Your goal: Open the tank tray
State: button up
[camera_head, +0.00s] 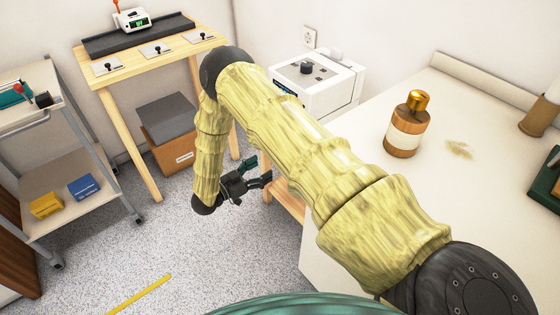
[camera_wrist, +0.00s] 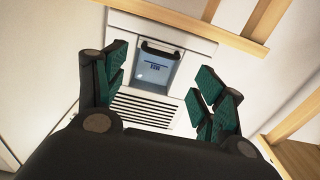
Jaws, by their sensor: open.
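The white machine (camera_head: 318,82) stands between the wooden table and the cream counter. Its knob side and top show in the head view, but the tank tray is not visible there. In the wrist view, a translucent grey-blue tank (camera_wrist: 157,70) with a dark handle (camera_wrist: 163,50) sits in a recess of the machine's white front (camera_wrist: 197,48). It appears closed. My gripper (camera_head: 259,174) is open and empty, low in front of the machine. In the wrist view, its green-padded fingers (camera_wrist: 160,85) stand apart on either side of the tank, with no visible contact.
A slatted vent (camera_wrist: 145,110) lies below the tank. Wooden beams (camera_wrist: 235,40) cross the wrist view's upper right. The counter (camera_head: 350,160) holds a brown bottle (camera_head: 407,128). A wooden table (camera_head: 155,52) and grey cart (camera_head: 65,175) stand left. Speckled floor (camera_head: 170,235) is open.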

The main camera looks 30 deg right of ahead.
jog(key=d, duration=0.9)
jog(key=shift+w+d, duration=0.25)
jog(key=shift+w, duration=0.1)
jog(key=c, duration=1.4)
jog(key=shift+d, duration=0.1)
grip_shut()
